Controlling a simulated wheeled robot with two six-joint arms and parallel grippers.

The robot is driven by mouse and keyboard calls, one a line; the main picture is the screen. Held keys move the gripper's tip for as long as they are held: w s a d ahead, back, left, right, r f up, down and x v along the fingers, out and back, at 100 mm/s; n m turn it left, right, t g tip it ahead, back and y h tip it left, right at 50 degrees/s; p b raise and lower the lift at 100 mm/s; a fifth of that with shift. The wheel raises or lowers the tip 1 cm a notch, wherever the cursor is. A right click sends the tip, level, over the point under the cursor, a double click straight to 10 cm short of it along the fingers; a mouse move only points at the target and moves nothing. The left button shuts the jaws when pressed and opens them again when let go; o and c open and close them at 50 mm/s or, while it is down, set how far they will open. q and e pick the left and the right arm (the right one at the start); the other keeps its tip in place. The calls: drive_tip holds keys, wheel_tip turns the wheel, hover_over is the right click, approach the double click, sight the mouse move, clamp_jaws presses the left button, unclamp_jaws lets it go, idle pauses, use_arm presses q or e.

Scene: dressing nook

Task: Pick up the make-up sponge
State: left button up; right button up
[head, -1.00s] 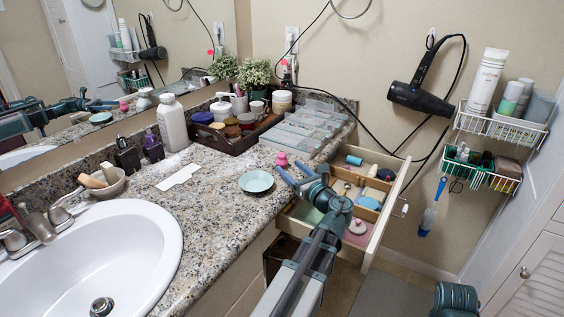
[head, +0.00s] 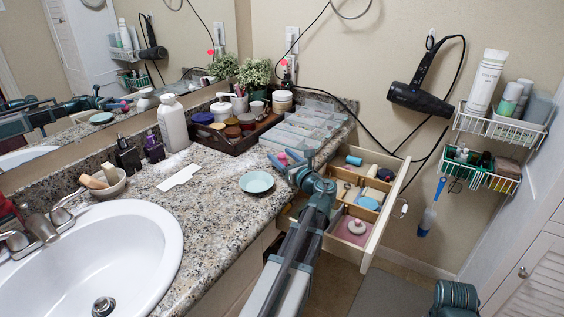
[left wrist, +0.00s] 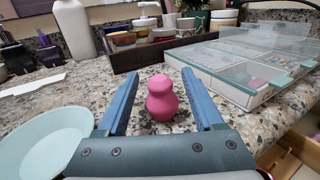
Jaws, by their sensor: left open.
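The make-up sponge (left wrist: 162,98) is pink and pear-shaped and stands upright on the speckled counter. In the head view only a little of the sponge (head: 282,157) shows, between the fingers. My left gripper (left wrist: 161,75) is open, its two blue fingers on either side of the sponge with a visible gap on each side. In the head view my left gripper (head: 288,159) is low over the counter, near its front edge. My right gripper is in neither current view.
A pale teal dish (head: 256,182) lies left of the sponge. A clear-lidded organizer (head: 308,128) and a dark tray of jars (head: 236,137) stand behind. An open drawer (head: 385,218) juts out at right. The sink (head: 100,255) is at left.

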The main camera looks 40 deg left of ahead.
use_arm(q)
clamp_jaws()
use_arm(e)
drive_tip(key=shift+r, duration=0.1)
idle(0.4)
